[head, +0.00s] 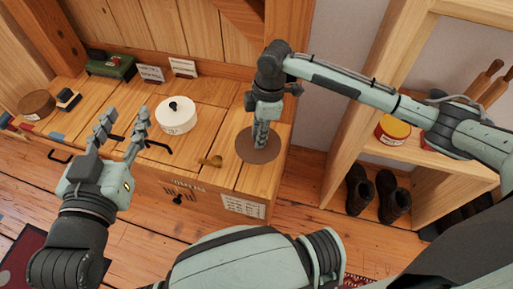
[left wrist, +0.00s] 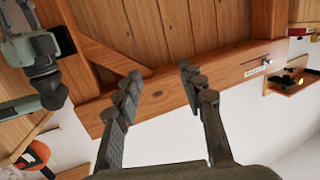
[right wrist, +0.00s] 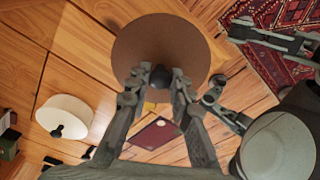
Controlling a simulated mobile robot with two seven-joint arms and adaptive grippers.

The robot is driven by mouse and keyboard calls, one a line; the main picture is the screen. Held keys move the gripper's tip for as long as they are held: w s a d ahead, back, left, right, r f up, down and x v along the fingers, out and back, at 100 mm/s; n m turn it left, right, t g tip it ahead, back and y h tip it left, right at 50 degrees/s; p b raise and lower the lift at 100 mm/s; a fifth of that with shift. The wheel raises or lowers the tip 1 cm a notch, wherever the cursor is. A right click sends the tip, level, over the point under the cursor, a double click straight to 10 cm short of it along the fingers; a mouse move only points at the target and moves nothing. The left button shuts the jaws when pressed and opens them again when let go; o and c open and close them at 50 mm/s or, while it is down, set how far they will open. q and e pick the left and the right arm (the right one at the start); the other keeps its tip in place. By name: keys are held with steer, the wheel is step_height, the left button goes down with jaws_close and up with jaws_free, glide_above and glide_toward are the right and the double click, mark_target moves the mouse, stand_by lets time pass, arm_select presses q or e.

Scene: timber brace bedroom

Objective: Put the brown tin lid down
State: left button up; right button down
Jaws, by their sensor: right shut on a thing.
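The brown tin lid (head: 245,151) is a flat round disc at the right end of the wooden chest top. My right gripper (head: 261,140) points down over its middle. In the right wrist view my right gripper (right wrist: 160,80) is shut on the small dark knob of the lid (right wrist: 160,40). Whether the lid touches the wood or hangs just above it, I cannot tell. A round brown tin (head: 37,105) stands at the chest's far left. My left gripper (head: 122,122) is open and empty, above the chest's front left; its spread fingers also show in the left wrist view (left wrist: 160,78).
A white lidded pot (head: 177,117) stands mid-chest, with a brass piece (head: 211,161) near the front edge. Wooden shelving with boots (head: 392,196) stands at right.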

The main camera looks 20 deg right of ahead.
mark_target(259, 151)
step_height(259, 151, down, 4)
steer(key=shift+s+r+b, duration=0.1)
steer(key=shift+b, duration=0.25)
step_height(259, 151, down, 3)
steer(key=shift+f+b, duration=0.1)
steer(key=shift+b, duration=0.3)
steer(key=shift+f, duration=0.15)
arm_select(q)
steer(key=s+d+r+t+h, duration=0.2)
steer(key=d+r+t, duration=0.1)
steer(key=r, duration=0.5)
steer(key=shift+r+t+h, duration=0.35)
steer(key=shift+t+h, duration=0.05)
steer(key=shift+t, duration=0.2)
arm_select(e)
steer(key=c, duration=1.8)
jaws_free()
steer(key=shift+f, duration=0.15)
steer(key=o, duration=0.4)
arm_select(q)
steer(key=shift+w+f, duration=0.1)
arm_select(e)
steer(key=shift+o, duration=0.2)
